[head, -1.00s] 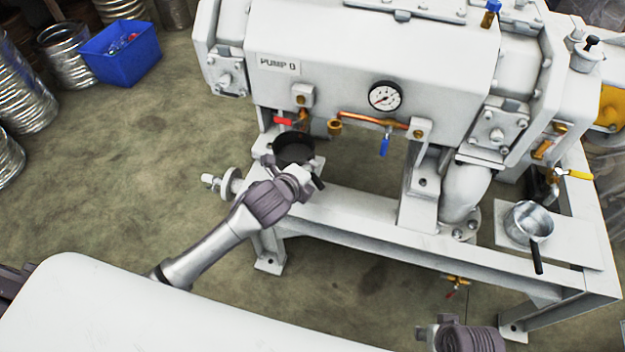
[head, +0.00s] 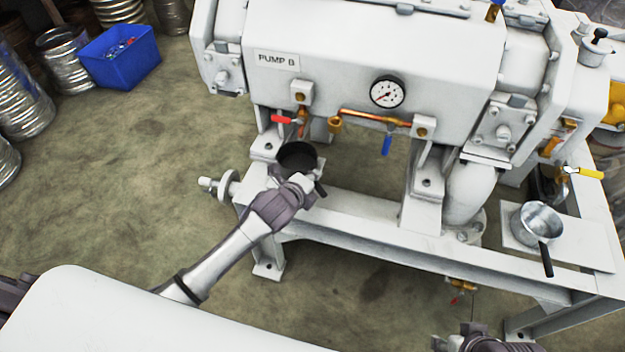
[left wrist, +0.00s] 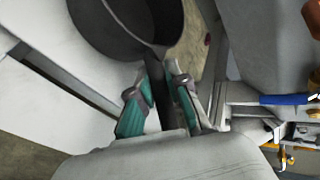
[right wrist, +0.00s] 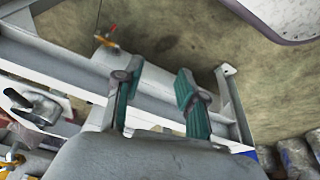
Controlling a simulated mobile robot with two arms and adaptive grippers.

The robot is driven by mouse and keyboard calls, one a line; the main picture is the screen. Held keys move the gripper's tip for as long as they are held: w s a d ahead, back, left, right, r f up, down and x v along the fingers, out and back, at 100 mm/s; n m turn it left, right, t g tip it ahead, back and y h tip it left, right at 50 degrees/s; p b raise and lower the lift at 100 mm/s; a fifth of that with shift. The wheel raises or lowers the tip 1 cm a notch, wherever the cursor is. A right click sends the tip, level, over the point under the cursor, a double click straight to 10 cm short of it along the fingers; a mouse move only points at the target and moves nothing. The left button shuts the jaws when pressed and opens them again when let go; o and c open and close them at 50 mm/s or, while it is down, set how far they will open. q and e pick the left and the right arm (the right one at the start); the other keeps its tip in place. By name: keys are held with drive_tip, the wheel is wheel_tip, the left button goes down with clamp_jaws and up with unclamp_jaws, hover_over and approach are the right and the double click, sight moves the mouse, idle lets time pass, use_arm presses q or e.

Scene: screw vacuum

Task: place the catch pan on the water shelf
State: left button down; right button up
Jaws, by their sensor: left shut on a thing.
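The catch pan, a dark round pan (head: 298,155) with a handle, is beside the left end of the pump frame, below the red-handled valve. My left gripper (head: 313,187) is shut on its handle. In the left wrist view the pan (left wrist: 110,30) is at the top, its handle running between the fingers (left wrist: 160,88). I cannot tell whether the pan touches the frame below it. No surface is labelled as the water shelf; a flat pale plate (head: 580,252) is at the right of the frame. My right gripper (right wrist: 155,88) is open and empty.
A silver pot (head: 537,222) with a dark handle stands on the right plate, near a yellow-handled valve (head: 585,173). A red valve handle (head: 283,119) and a blue one (head: 386,146) hang below the pump. The white frame rail (head: 370,210) runs between.

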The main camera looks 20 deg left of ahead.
use_arm(q)
drive_tip(key=shift+f, duration=0.1)
drive_tip(key=c, duration=1.1)
unclamp_jaws()
drive_tip(key=shift+c, duration=0.2)
